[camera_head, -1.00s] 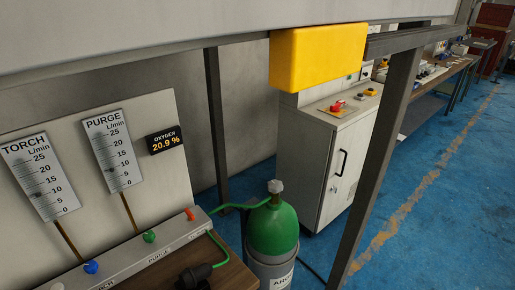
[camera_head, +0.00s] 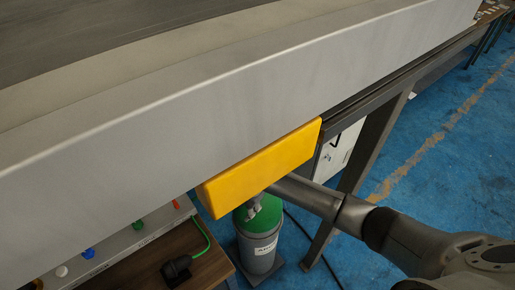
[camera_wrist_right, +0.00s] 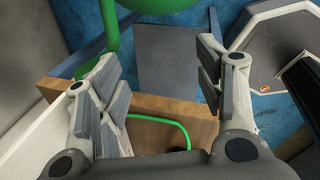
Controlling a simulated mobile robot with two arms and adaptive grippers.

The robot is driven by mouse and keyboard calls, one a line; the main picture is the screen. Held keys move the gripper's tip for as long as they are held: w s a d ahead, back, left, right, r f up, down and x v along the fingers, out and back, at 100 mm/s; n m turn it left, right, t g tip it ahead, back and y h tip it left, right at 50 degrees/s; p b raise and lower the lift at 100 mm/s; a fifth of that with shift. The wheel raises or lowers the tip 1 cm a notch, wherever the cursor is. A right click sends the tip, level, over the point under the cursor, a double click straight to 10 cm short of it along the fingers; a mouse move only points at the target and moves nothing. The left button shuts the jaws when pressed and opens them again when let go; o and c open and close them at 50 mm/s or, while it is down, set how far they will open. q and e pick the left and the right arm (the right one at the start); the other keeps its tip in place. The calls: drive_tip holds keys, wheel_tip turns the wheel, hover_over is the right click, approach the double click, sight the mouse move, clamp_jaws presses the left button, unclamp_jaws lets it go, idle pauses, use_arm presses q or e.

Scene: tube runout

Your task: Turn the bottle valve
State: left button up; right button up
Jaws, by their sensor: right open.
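The gas bottle (camera_head: 262,228), with a green shoulder and a grey labelled body, stands below the yellow block in the head view. My right arm comes in from the right and passes under the block. My right gripper (camera_head: 254,206) is at the bottle's top, partly hidden by the block; I cannot make out the valve or tell whether they touch. In the right wrist view my right gripper (camera_wrist_right: 158,72) is open, with nothing between its fingers. My left gripper is not in view.
A yellow block (camera_head: 262,165) hangs on the grey overhead beam (camera_head: 200,125). A wooden bench (camera_head: 205,268) with a green hose (camera_head: 202,238) and coloured knobs stands left of the bottle. A steel post (camera_head: 350,185) rises behind my arm. Blue floor is clear at right.

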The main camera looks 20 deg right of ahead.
drive_tip(key=w+d+r+n, duration=0.2)
drive_tip(key=r, duration=0.1)
drive_tip(key=w+d+r+n+h+p, duration=0.1)
drive_tip(key=w+d+r+n, duration=0.1)
drive_tip(key=r+n, duration=0.1)
drive_tip(key=w+d+r+n+h+p, duration=0.1)
drive_tip(key=w+d+r+n, duration=0.1)
drive_tip(key=r, duration=0.3)
drive_tip(key=shift+w+d+r+n, duration=0.1)
drive_tip(key=shift+d+r+n, duration=0.1)
drive_tip(key=shift+d+n, duration=0.3)
drive_tip(key=shift+w+d+r+n, duration=0.1)
drive_tip(key=shift+d+r+n, duration=0.1)
drive_tip(key=shift+n, duration=0.1)
drive_tip(key=shift+w+d+f+g+b, duration=0.1)
drive_tip(key=shift+f+g+b, duration=0.2)
drive_tip(key=shift+f+b, duration=0.25)
drive_tip(key=f+b, duration=0.4)
drive_tip(key=b, duration=0.1)
drive_tip(key=w+f+b, duration=0.1)
drive_tip(key=f+b, duration=0.2)
drive_tip(key=shift+d, duration=0.1)
drive_tip(key=shift+w+r, duration=0.1)
drive_tip(key=shift+r, duration=0.15)
use_arm(q)
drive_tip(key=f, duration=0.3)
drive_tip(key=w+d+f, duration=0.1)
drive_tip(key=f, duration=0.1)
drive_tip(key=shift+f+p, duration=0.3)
drive_tip(key=shift+p, duration=0.1)
